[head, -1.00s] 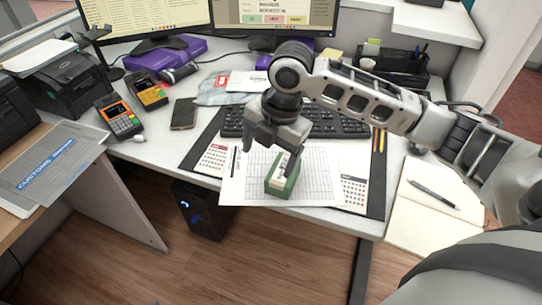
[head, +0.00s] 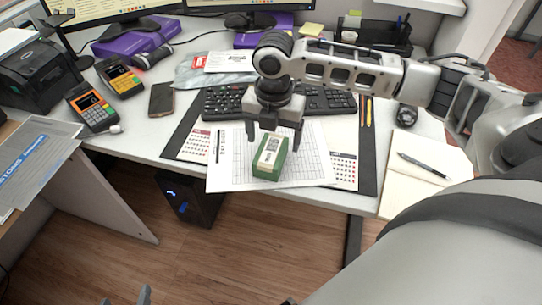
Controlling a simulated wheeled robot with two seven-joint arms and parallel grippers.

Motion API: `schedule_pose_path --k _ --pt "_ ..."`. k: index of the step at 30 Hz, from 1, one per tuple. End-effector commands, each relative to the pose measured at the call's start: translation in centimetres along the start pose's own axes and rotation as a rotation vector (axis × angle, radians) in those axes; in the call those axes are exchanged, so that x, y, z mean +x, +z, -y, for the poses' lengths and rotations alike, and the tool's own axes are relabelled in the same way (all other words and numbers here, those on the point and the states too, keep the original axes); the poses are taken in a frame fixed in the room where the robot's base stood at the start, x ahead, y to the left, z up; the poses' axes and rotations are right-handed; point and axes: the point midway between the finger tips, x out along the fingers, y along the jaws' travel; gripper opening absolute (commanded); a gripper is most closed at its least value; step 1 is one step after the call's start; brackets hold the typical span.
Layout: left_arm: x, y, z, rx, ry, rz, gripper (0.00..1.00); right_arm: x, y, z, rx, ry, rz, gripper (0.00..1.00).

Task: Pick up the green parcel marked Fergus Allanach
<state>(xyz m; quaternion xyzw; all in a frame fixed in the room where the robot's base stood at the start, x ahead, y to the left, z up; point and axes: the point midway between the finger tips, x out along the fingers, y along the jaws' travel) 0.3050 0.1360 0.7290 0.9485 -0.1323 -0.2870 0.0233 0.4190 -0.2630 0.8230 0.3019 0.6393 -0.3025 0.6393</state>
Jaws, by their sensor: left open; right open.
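The green parcel (head: 269,159) lies on a white printed sheet at the front of the desk. A pale label is on its top; the name on it is too small to read. My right gripper (head: 274,142) comes in from the right and points down just behind and over the parcel. Its fingers are open, one towards each side of the parcel, and not closed on it. I cannot tell whether they touch it. My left gripper (head: 125,298) shows only its fingertips at the bottom edge, apart and empty, low in front of the desk.
A keyboard (head: 222,103) lies behind the parcel, under my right arm. A phone (head: 161,99), card terminals (head: 92,107) and a grey mailing bag (head: 197,70) are to the left. An open notebook (head: 425,173) with a pen and a mouse (head: 406,115) are to the right.

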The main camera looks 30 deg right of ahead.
Motion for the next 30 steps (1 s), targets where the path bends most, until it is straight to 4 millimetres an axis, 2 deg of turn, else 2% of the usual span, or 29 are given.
schedule_pose_path --k 9,13,19,20,25,30 --pt "0.2 0.5 0.0 -0.008 0.002 0.0 0.64 4.4 -0.1 -0.5 0.001 -0.001 -0.001 0.8" --pt "0.2 0.5 0.0 -0.01 0.002 0.001 0.64 5.1 0.0 -0.5 0.0 0.0 0.0 0.8" --pt "0.1 0.6 -0.1 -0.011 0.002 0.002 0.64 5.1 0.0 -0.5 0.0 0.001 0.0 0.8" --pt "0.1 0.6 0.0 -0.011 0.002 0.002 0.64 5.1 0.0 -0.5 0.0 0.0 0.0 0.74" --pt "0.1 0.5 0.0 -0.011 0.002 0.001 0.64 5.1 0.0 -0.5 0.0 0.0 0.0 0.27" --pt "0.1 0.5 0.0 -0.011 0.002 0.001 0.64 5.0 0.0 -0.5 0.0 0.001 0.001 0.26"
